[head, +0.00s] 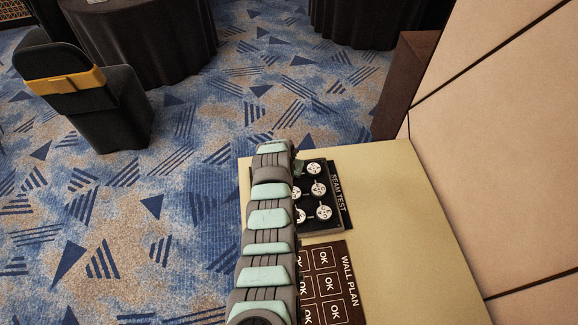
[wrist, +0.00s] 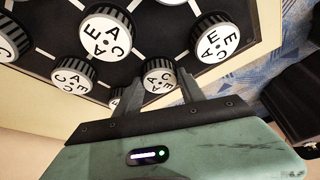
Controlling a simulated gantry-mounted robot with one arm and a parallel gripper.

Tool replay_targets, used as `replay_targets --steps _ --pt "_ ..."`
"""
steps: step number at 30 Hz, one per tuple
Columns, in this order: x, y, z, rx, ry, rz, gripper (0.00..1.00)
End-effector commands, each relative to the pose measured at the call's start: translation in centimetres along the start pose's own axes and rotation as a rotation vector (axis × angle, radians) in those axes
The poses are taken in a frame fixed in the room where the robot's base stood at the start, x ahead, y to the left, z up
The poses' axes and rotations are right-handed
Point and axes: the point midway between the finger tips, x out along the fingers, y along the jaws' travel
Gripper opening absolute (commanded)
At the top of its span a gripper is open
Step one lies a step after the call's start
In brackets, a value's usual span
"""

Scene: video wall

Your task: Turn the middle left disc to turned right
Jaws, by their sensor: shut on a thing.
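The black board (head: 336,222) labelled SEAM TEST carries several round white-faced discs with letters on them. In the head view, one upper disc (head: 313,168) and one lower disc (head: 323,212) show clearly, and my arm partly covers the discs at the left. In the wrist view, my gripper (wrist: 155,90) has its two dark fingers closed on either side of a knurled lettered disc (wrist: 158,76), which stays seated on the board. I cannot tell for sure that this is the middle left disc. The head view hides the fingertips behind the arm.
Other discs stand close by in the wrist view, one left of the held disc (wrist: 72,77) and one to its upper right (wrist: 213,42). A WALL PLAN board (head: 330,285) with OK squares lies on the beige table (head: 415,240). A panel wall (head: 500,130) rises at the right.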

Motion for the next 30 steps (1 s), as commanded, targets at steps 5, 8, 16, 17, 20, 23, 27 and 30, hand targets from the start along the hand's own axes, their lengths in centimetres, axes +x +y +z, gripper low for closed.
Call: replay_targets --steps 5,8,16,17,20,23,27,30 --pt "-0.3 0.3 -0.3 -0.151 0.003 -0.065 0.06" --pt "-0.1 0.4 -0.2 -0.238 0.003 -0.102 0.06" --pt "0.4 0.5 -0.1 -0.475 0.001 -0.199 0.06" --pt "0.4 0.6 -0.1 -0.500 0.002 -0.210 0.06" --pt "0.5 0.5 -0.2 -0.590 0.007 -0.247 0.06" --pt "0.6 0.6 -0.2 -0.677 0.005 -0.283 0.06" --pt "0.6 0.6 -0.3 -0.799 0.007 -0.332 0.06" --pt "0.7 0.6 -0.3 -0.879 0.007 -0.365 0.06"
